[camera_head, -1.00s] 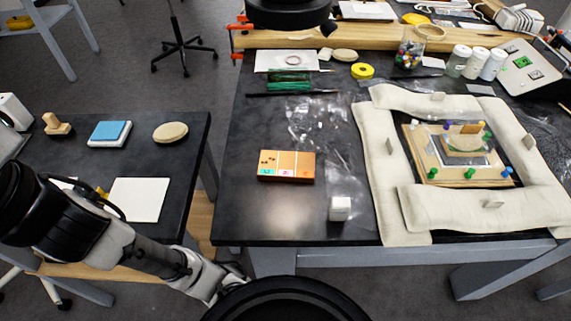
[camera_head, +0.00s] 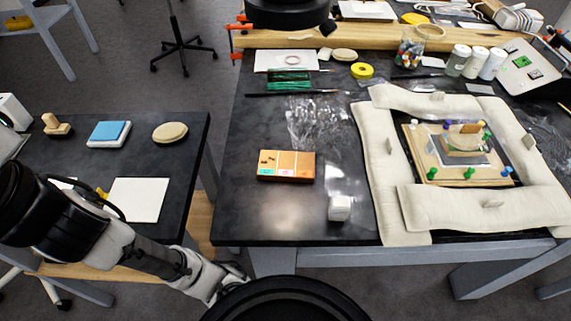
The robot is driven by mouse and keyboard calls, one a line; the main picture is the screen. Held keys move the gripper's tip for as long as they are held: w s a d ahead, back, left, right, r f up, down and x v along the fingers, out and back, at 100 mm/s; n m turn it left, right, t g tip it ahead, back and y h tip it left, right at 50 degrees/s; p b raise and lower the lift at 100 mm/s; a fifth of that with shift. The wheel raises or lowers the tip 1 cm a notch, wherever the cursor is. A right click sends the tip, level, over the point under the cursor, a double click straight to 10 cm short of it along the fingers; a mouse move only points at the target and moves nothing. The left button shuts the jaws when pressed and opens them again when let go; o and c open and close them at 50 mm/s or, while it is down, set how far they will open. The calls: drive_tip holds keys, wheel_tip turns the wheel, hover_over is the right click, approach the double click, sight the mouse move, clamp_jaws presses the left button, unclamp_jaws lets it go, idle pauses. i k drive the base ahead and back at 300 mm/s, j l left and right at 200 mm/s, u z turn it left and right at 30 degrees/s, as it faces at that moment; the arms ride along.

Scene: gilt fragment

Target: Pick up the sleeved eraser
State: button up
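A small white block (camera_head: 340,208) stands near the front edge of the dark main table, left of the padded frame. It looks like the sleeved eraser, but its sleeve is too small to make out. My gripper (camera_head: 232,279) is low at the bottom, in front of the table's front edge and left of the block, well apart from it. My own round black part partly hides it, and its fingers do not show clearly.
A wooden box with coloured labels (camera_head: 286,166) lies left of and behind the block. A cream padded frame (camera_head: 377,180) surrounds a pinned board (camera_head: 411,150) at right. The side table (camera_head: 90,160) stands left. The table's front left is clear.

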sight(339, 207)
drive_tip(key=k+l, duration=0.5)
drive_tip(key=l, duration=0.75)
drive_tip(key=k+l, duration=0.15)
drive_tip(key=l, duration=0.25)
drive_tip(key=u, duration=0.05)
